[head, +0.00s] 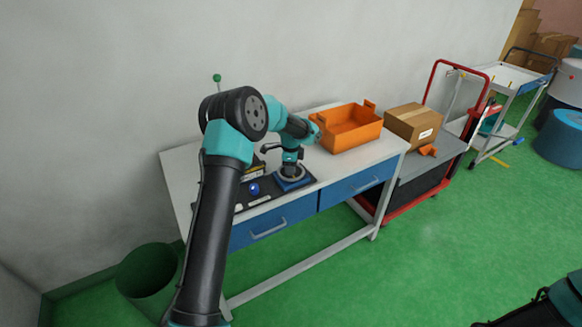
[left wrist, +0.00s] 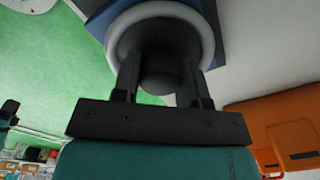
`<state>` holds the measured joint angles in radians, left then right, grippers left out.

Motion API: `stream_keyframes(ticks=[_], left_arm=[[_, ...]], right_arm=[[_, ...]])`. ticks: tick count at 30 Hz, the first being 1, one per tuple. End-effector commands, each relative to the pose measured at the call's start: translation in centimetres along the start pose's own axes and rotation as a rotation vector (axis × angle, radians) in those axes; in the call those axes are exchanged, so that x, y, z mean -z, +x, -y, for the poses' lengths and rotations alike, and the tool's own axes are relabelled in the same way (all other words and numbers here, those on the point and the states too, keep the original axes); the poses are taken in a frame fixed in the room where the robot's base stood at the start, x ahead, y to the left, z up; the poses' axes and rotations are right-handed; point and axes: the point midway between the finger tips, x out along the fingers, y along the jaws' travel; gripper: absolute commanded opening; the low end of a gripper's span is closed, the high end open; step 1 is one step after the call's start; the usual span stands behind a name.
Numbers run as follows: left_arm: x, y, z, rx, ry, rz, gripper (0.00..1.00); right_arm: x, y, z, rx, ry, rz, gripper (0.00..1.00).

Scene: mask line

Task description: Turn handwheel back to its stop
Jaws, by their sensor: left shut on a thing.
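The handwheel (head: 291,180) sits on a blue base on the white workbench, seen as a pale ring below my left gripper (head: 291,168). In the left wrist view its pale rim (left wrist: 208,30) surrounds a dark round hub. My left gripper (left wrist: 162,78) points down over the handwheel, with one finger on each side of the dark hub, shut on it. The arm and gripper hide much of the handwheel in the head view. The wheel's angle and its stop cannot be made out.
A blue ball (head: 253,189) lies on a dark mat left of the handwheel. An orange crate (head: 349,137) stands to the right on the bench (head: 376,150). A cardboard box (head: 413,125) sits on a red-framed cart beyond. A green bin (head: 146,272) stands on the floor at left.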

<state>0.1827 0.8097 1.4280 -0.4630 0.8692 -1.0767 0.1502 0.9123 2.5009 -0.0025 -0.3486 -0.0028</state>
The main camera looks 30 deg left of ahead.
Motion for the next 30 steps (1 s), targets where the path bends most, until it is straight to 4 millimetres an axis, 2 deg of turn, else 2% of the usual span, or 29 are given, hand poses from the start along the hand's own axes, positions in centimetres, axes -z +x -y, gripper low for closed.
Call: stream_keyframes(ticks=[30], left_arm=[[0.04,-0.02,0.06,0.000,-0.936,0.021,0.16]], right_arm=[[0.00,0.00,0.00,0.000,0.000,0.000,0.55]])
